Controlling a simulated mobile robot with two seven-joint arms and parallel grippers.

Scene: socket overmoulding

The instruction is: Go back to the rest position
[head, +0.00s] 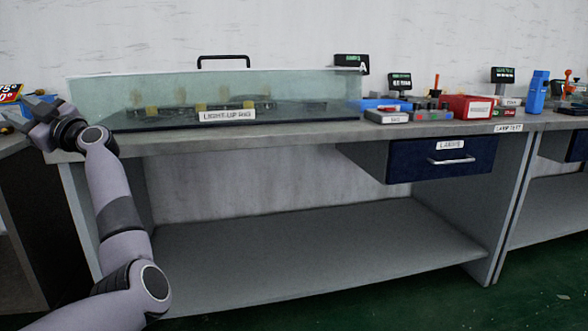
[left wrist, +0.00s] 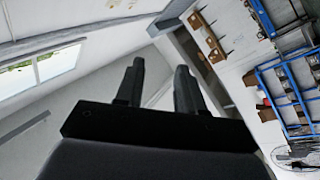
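My left gripper (head: 27,114) is at the far left of the head view, raised at about the height of the bench top near the bench's left corner. In the left wrist view its two dark fingers (left wrist: 159,88) stand apart with nothing between them, so it is open and empty. My left arm reaches up from the bottom left in front of the bench. My right gripper is in neither view.
A workbench (head: 250,142) carries a clear-covered light-up rig (head: 225,100). A blue drawer (head: 440,158) hangs under its right part. Trays, a red box (head: 468,107) and small displays stand at the right. A second bench edge is at the far left. Green floor lies in front.

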